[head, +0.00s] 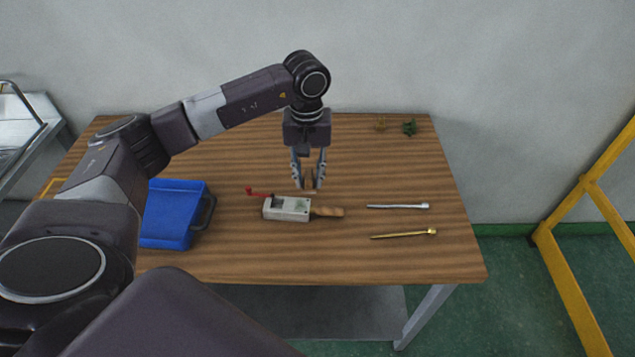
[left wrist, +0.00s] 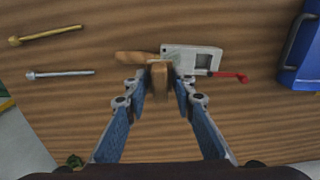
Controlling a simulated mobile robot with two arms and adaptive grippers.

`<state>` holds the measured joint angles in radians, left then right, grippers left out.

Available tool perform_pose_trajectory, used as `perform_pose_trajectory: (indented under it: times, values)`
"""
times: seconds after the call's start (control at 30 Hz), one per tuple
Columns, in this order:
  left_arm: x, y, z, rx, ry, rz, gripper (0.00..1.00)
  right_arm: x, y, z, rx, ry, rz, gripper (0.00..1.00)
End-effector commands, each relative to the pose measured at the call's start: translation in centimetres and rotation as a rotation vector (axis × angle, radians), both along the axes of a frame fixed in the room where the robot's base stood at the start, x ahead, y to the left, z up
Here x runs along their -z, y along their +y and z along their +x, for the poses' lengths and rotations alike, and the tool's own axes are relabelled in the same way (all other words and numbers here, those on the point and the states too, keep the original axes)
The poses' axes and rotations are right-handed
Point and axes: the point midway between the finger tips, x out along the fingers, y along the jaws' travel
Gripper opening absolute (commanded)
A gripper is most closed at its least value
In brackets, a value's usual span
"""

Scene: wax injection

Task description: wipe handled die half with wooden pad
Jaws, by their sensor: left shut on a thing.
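The handled die half (head: 287,208) is a light grey block with a wooden handle (head: 328,211) on its right and a red lever on its left. It lies on the table; it also shows in the left wrist view (left wrist: 190,56). My left gripper (head: 309,184) is shut on the brown wooden pad (left wrist: 159,76), which also shows in the head view (head: 309,180). The gripper points down just behind the die half in the head view. I cannot tell whether the pad touches the die half. My right gripper is not in view.
A blue bin (head: 174,214) stands left of the die half. A silver rod (head: 397,206) and a brass rod (head: 403,234) lie to the right. Small green (head: 409,128) and tan (head: 381,125) pieces lie at the back right. The table's front right is clear.

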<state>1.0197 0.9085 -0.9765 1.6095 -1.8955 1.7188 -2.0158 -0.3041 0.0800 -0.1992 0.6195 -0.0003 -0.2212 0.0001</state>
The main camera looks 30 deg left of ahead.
Motion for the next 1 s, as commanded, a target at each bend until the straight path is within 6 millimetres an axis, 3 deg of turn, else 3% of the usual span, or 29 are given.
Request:
perform_pose_trajectory:
  times: [0.27,0.63,1.0]
  values:
    - [1.6,0.1,0.0,-0.003,0.001,0.002,0.04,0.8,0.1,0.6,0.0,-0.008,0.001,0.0]
    - [5.4,0.1,0.0,-0.003,0.002,0.001,0.04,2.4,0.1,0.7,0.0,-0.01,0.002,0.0]
    - [6.0,0.1,0.0,-0.003,0.0,0.001,0.04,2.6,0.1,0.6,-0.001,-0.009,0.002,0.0]
